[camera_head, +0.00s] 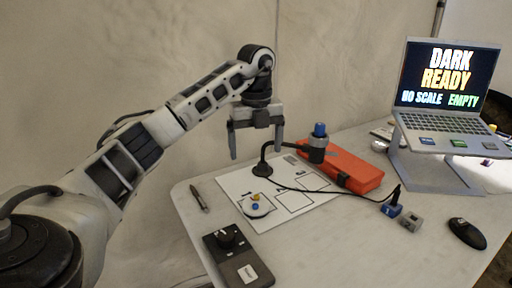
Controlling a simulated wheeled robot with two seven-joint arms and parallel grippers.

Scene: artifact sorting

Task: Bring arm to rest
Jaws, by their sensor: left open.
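My left arm comes in from the left, and my left gripper (257,154) hangs above the far left part of the table (330,262). Its two fingers point down, are spread apart and hold nothing. Below and right of it is a white sheet (281,217) with outlined boxes. My right gripper is not in view.
A black stand (263,168) with a blue-topped head (319,131) stands beside an orange case (352,168). A laptop (446,90) on a riser, a mouse (467,232), small blocks (410,222), a pen (199,198) and a dark knob box (237,258) surround the sheet. The front middle is clear.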

